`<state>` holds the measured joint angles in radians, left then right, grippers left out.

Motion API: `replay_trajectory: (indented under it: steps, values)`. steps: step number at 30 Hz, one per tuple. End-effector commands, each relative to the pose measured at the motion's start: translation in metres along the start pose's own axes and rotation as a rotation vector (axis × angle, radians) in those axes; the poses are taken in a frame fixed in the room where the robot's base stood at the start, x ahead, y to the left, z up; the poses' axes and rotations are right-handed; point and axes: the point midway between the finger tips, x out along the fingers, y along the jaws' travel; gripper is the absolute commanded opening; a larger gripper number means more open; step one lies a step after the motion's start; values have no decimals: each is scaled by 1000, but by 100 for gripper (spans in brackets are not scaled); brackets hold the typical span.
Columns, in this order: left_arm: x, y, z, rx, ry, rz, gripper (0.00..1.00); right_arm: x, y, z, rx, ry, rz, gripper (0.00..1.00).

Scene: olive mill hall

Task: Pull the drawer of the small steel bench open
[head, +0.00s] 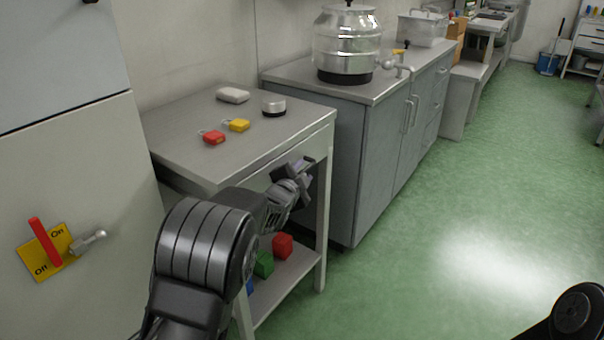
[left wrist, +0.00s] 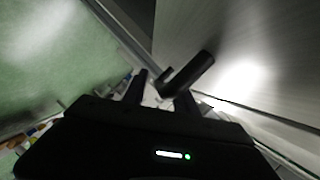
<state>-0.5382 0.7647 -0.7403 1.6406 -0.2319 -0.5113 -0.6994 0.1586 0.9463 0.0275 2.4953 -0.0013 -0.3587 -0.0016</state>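The small steel bench (head: 185,130) stands left of centre in the head view. Its drawer front (head: 258,180) is below the top, partly hidden by my left arm; it looks flush with the bench. My left gripper (head: 300,174) is in front of the drawer's right part. In the left wrist view, the fingers of my left gripper (left wrist: 161,94) are apart. A dark bar handle (left wrist: 192,72) stands off a pale panel (left wrist: 245,65) just ahead of the fingertips, nearer the right finger. I cannot tell whether they touch. My right gripper is not in view.
A grey cabinet (head: 350,150) stands close on the right. Green floor (head: 480,200) is clear.

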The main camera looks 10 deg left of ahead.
Motion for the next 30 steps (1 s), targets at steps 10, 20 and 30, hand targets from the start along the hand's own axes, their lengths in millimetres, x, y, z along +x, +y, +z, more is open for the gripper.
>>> replay_trajectory:
  steps: [10, 20, 30]
  values:
    - [1, 0, 0, -1, 0, 0, 29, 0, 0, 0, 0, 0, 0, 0]
    - [1, 0, 0, 0, 0, 0, 2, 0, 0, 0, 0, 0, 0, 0]
    - [1, 0, 0, -1, 0, 0, 0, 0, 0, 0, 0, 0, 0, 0]
